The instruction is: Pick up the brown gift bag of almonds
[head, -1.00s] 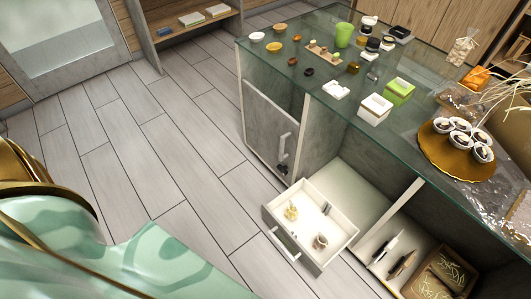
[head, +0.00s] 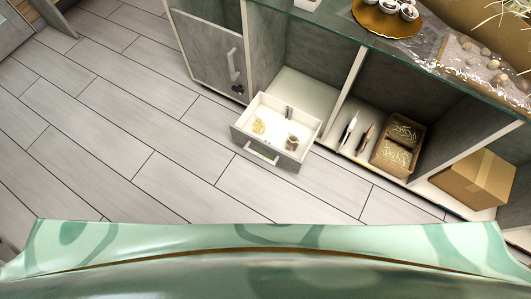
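No brown gift bag of almonds can be made out clearly in the head view. An open drawer (head: 274,128) holds a small yellowish item (head: 258,126), a small brown cup-like item (head: 292,141) and a thin dark item (head: 289,112) at its back. These are too small to identify surely. Neither of my grippers is in view. My own green patterned body fills the bottom of the picture.
Right of the drawer, an open shelf holds two slim pen-like items (head: 348,130), a brown box with pale strands (head: 398,146) and a cardboard box (head: 474,178). Above, a gold tray (head: 372,18) with several cups stands on the glass-topped counter. The floor (head: 150,130) is clear.

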